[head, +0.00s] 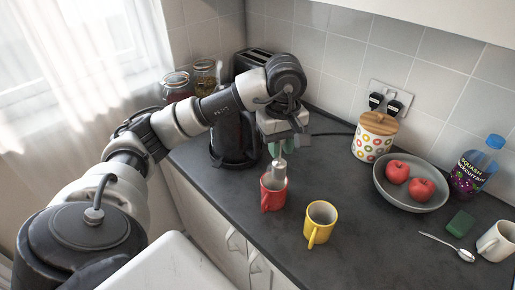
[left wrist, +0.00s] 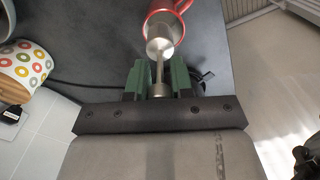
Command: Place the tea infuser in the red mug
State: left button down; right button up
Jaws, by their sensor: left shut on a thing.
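The tea infuser, a silver metal cylinder (head: 279,169) on a thin stem, hangs upright from my left gripper (head: 281,147). The green fingers are shut on its upper end. The red mug (head: 273,196) stands on the counter directly below, and the infuser's lower end overlaps its opening. In the left wrist view, the infuser (left wrist: 160,47) lies in front of the red mug (left wrist: 172,27), hiding part of the opening, with the left gripper (left wrist: 159,78) around the stem. I cannot tell how far the infuser is inside the rim. My right gripper is out of view.
A yellow mug (head: 319,222) stands close to the right of the red mug. A dark kettle (head: 232,140) is behind left. A dotted canister (head: 374,140), a grey bowl (head: 414,201) with apples, a bottle (head: 474,170), a spoon (head: 447,245) and a white mug (head: 495,243) are right.

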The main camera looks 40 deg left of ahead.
aim_at(274, 173)
pick_arm(q)
jog(key=f, duration=0.4)
jog(key=f+p, duration=0.1)
jog(key=f, duration=0.1)
jog(key=shift+a+f, duration=0.1)
jog(key=shift+a, duration=0.25)
jog(key=f, duration=0.2)
jog(key=f+p, duration=0.1)
jog(key=shift+a+f, duration=0.25)
jog(key=shift+a, duration=0.05)
jog(key=shift+f, duration=0.15)
jog(key=shift+d, duration=0.15)
jog(key=shift+f+b, duration=0.3)
jog(key=shift+b, duration=0.15)
jog(key=c, duration=1)
grip_release()
jog(key=shift+r, duration=0.1)
jog(key=shift+c, duration=0.2)
jog(key=shift+o, duration=0.2)
jog(key=shift+r+p, duration=0.3)
jog(key=shift+p, duration=0.15)
jog(key=shift+w+r+b, duration=0.15)
jog(key=shift+r+b, duration=0.15)
jog(key=shift+r, duration=0.1)
notch_tip(274, 173, up, 10)
jog(key=shift+b, duration=0.75)
jog(key=shift+r, duration=0.55)
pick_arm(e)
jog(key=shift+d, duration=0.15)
